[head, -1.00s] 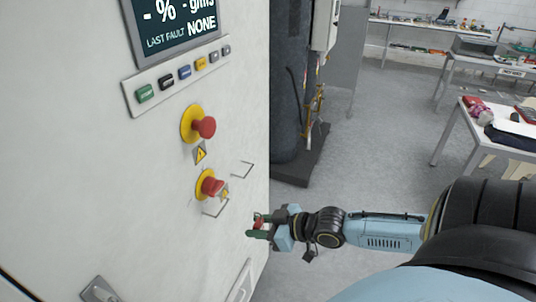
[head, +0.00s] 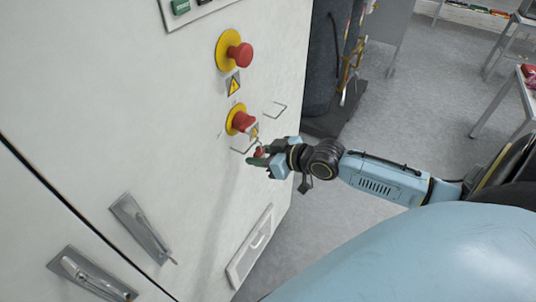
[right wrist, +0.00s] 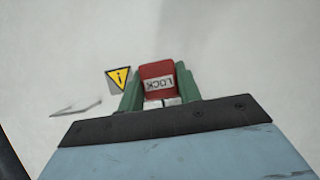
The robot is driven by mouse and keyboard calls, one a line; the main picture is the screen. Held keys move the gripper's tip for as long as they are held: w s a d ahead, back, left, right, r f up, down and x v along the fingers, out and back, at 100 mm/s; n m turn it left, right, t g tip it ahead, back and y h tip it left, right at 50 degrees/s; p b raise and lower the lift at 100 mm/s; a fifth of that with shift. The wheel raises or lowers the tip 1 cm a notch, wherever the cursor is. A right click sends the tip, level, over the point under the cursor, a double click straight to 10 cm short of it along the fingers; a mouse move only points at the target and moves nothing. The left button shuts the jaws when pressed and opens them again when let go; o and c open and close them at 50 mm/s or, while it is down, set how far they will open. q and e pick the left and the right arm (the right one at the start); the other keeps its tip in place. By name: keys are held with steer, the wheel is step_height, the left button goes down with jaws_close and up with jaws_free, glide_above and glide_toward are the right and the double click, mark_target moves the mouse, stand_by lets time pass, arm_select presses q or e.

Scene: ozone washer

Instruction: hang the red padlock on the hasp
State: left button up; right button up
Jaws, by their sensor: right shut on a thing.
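My right gripper (head: 259,157) is shut on the red padlock (head: 261,152) in front of the white cabinet, a little below and right of the lower red knob. In the right wrist view the padlock (right wrist: 157,74) sits between the two green fingers (right wrist: 160,80), its white "LOCK" label facing the camera; its shackle is not clear. Two metal latch handles, one upper (head: 142,226) and one lower (head: 90,272), are on the cabinet at the lower left. I cannot tell for sure which fitting is the hasp. My left gripper is not in view.
The cabinet (head: 120,110) carries an upper red knob (head: 239,54) and a lower red knob (head: 243,121), both on yellow discs. A yellow warning sign (head: 234,84) sits between them. A recessed vent panel (head: 250,247) is low on the door.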

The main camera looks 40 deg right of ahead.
steer(key=shift+b+x, duration=0.95)
steer(key=shift+x, duration=0.35)
steer(key=shift+f, duration=0.2)
steer(key=o, duration=1.1)
steer(key=shift+s, duration=0.1)
steer(key=v, duration=1.3)
steer(key=shift+p, duration=0.4)
steer(key=shift+s+d, duration=0.15)
